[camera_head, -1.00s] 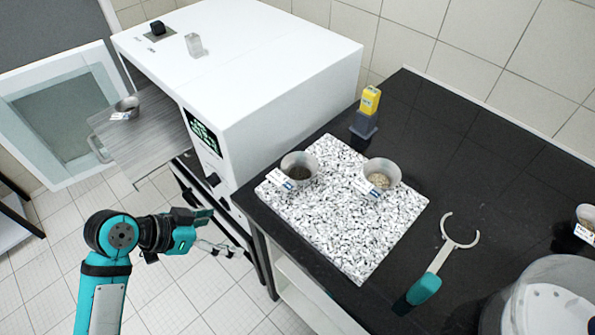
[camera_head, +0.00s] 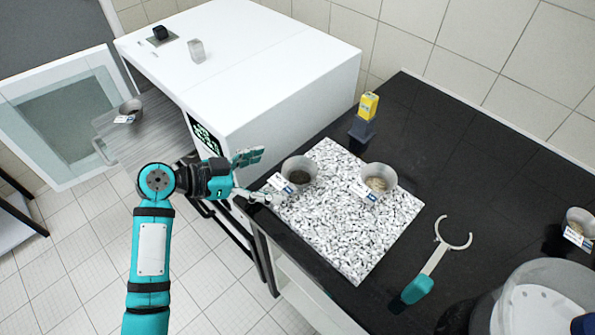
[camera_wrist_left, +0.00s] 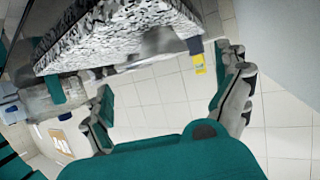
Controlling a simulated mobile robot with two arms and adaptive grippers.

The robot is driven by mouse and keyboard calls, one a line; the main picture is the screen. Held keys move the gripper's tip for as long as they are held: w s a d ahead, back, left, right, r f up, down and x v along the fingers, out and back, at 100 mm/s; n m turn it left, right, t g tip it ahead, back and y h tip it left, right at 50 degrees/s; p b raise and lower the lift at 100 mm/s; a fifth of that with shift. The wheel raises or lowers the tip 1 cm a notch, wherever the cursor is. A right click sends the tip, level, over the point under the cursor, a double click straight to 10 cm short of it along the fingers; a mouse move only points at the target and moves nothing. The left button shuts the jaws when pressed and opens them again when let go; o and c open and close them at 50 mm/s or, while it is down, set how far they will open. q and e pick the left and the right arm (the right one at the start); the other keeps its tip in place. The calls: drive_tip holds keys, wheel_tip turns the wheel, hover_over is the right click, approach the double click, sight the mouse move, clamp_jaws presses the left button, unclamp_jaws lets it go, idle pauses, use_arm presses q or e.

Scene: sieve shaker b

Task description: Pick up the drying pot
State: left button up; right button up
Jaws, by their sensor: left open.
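Several small grey pots with white labels show in the head view. One pot (camera_head: 299,171) with dark contents stands at the left corner of the speckled slab. A second pot (camera_head: 378,179) with pale contents stands farther right on the slab. A third pot (camera_head: 131,108) sits on the metal shelf at the open oven door. A fourth pot (camera_head: 577,226) is at the right edge. My left gripper (camera_head: 255,177) is open and empty, just left of the first pot, its fingers apart near the label. The open fingers (camera_wrist_left: 166,75) also show in the left wrist view. My right gripper is not seen clearly.
The speckled slab (camera_head: 350,238) lies on the black bench. A yellow-topped dark object (camera_head: 367,110) stands behind it. A teal-handled ring tool (camera_head: 430,275) lies to its right, near a large clear container (camera_head: 545,285). The white oven (camera_head: 270,85) stands behind my left arm.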

sight(288, 178)
use_arm(q)
drive_tip(key=shift+w+d+f, duration=0.15)
drive_tip(key=shift+w+d, duration=0.05)
drive_tip(key=shift+d, duration=0.35)
drive_tip(key=shift+w+d+p, duration=0.2)
drive_tip(key=shift+d+p, duration=0.1)
drive_tip(key=shift+p, duration=0.15)
drive_tip(key=x, duration=0.2)
drive_tip(key=p+x, duration=0.1)
drive_tip(key=shift+w+d+f+p, duration=0.1)
drive_tip(key=shift+w+d+p, duration=0.15)
drive_tip(key=shift+w+p, duration=0.1)
drive_tip(key=shift+w+d+f, duration=0.1)
drive_tip(key=shift+d+f, duration=0.2)
drive_tip(key=shift+a, duration=0.1)
drive_tip(key=shift+c, duration=1)
drive_tip(key=c, duration=1.1)
drive_tip(key=shift+c, duration=0.3)
